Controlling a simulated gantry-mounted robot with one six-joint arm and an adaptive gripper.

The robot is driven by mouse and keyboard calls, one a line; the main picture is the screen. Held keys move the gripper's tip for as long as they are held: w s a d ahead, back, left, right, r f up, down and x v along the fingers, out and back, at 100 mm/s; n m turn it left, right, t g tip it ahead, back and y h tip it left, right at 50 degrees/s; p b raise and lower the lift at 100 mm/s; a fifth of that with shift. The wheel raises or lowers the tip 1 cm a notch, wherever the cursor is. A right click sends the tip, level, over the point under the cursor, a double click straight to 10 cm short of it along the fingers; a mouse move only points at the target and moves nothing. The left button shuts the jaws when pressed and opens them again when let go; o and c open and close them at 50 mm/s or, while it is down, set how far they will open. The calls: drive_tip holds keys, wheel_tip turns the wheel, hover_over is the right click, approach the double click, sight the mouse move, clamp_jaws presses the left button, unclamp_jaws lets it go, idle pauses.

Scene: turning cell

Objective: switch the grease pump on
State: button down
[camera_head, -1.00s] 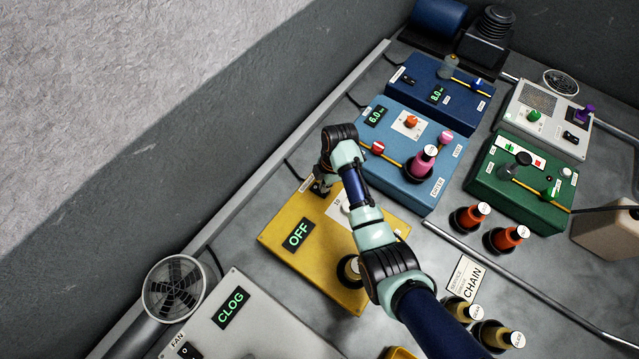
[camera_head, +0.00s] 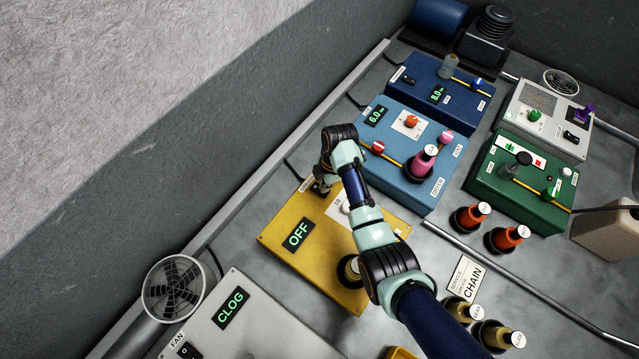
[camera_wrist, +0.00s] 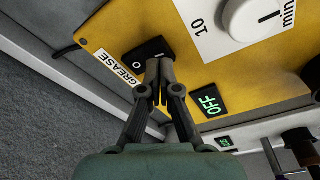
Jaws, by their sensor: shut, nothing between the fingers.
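The grease pump is a yellow box (camera_head: 283,258) with a green-lit display (camera_head: 298,234) that reads OFF; the display also shows in the wrist view (camera_wrist: 208,103). In the wrist view a black rocker switch (camera_wrist: 141,55) marked O and I sits beside a GREASE label (camera_wrist: 117,68). My gripper (camera_wrist: 160,64) is shut and empty, with its fingertips at the lower edge of the switch, on the I side. I cannot tell if they touch it. In the head view my gripper (camera_head: 323,185) is over the box's far left edge, and my arm hides part of the box.
A white dial (camera_wrist: 252,18) is close to the switch on the box. A grey box reading CLOG (camera_head: 231,308) and a fan (camera_head: 174,289) stand at lower left. A light-blue box (camera_head: 411,180) with knobs and a pink bottle (camera_head: 422,162) stands right of my gripper.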

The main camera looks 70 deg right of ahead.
drive_tip(key=shift+f+b, duration=0.6)
drive_tip(key=shift+f, duration=0.4)
drive_tip(key=shift+r, duration=0.1)
wheel_tip(320, 180, up, 7)
drive_tip(key=p, duration=0.7)
idle(0.7)
